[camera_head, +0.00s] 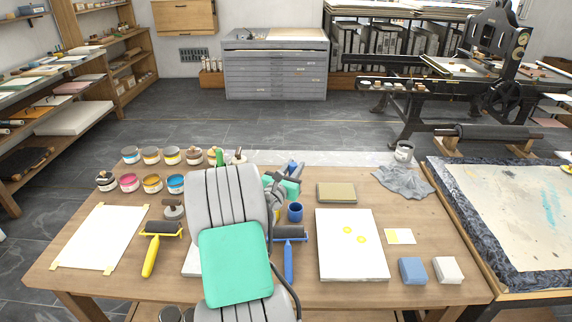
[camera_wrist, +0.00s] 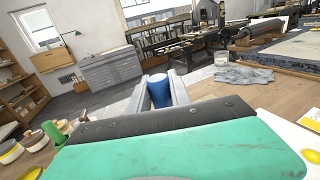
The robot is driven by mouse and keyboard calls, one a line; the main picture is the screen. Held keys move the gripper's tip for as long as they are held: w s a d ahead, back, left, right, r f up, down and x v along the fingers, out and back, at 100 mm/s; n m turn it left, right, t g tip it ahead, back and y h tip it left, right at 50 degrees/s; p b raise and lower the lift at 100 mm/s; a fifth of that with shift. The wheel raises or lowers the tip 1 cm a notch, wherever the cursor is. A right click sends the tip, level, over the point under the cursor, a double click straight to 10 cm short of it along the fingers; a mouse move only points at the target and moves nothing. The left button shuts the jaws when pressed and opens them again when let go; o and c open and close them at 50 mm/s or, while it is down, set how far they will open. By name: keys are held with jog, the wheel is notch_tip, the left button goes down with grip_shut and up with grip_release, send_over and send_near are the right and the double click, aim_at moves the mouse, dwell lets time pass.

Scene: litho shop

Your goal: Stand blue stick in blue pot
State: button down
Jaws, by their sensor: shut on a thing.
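My gripper (camera_head: 284,177) is shut on the blue stick (camera_head: 292,167) over the back middle of the wooden table. In the wrist view the blue stick (camera_wrist: 158,90) shows as a short blue cylinder between the two grey fingers of my gripper (camera_wrist: 160,92). The blue pot (camera_head: 295,212), a small round cup, stands on the table just below and in front of my gripper in the head view. The stick appears apart from the pot. My arm and gripper body hide part of the stick, and the pot is not seen in the wrist view.
A green stick (camera_head: 220,157) stands behind my arm near several ink tins (camera_head: 152,184). A blue-handled roller (camera_head: 289,255) lies close to the pot. A white slab (camera_head: 351,245), tan block (camera_head: 336,193) and grey cloth (camera_head: 403,181) are to the right. Bare wood separates them.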

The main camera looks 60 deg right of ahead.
notch_tip(320, 180, down, 9)
jog(key=s+b, duration=0.1)
jog(key=b, duration=0.6)
jog(key=shift+d, duration=0.4)
jog(key=c, duration=1.1)
grip_release()
jog(key=a, duration=0.7)
jog(key=shift+s+a+b, duration=0.2)
jog(key=shift+a+b, duration=0.2)
